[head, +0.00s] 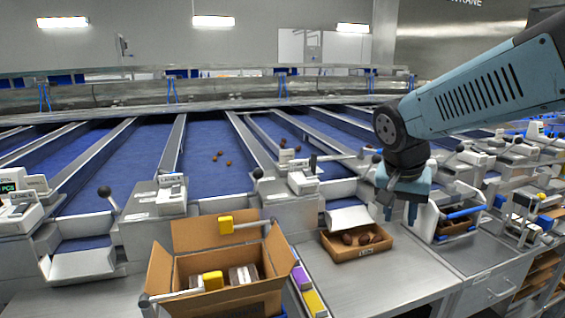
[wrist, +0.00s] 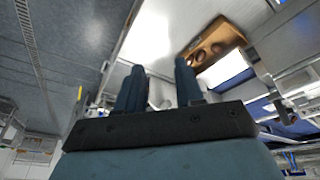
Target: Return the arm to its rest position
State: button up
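My arm reaches in from the right in the head view, with its blue-grey forearm raised over the right side of the line. My gripper (head: 401,211) points down, with its two fingers apart and nothing visible between them. It is above the steel bench (head: 408,268), to the right of a shallow cardboard tray (head: 362,256) of dates. In the wrist view my gripper (wrist: 160,85) shows two dark fingers spread with an empty gap. The same shallow tray (wrist: 240,40) shows beyond the fingers at the upper right.
An open cardboard box (head: 225,300) with packs and a yellow item stands on the bench at front centre. A purple and yellow strip (head: 310,292) lies beside it. Blue sloping lanes (head: 110,160) with a few dates run behind. Scales and levers line the front of the lanes.

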jog(key=s+r+n+t+y, duration=0.2)
jog(key=s+r+n, duration=0.2)
jog(key=s+n, duration=0.2)
jog(key=shift+s+a+t, duration=0.2)
jog(key=shift+s+t, duration=0.2)
jog(key=shift+s, duration=0.95)
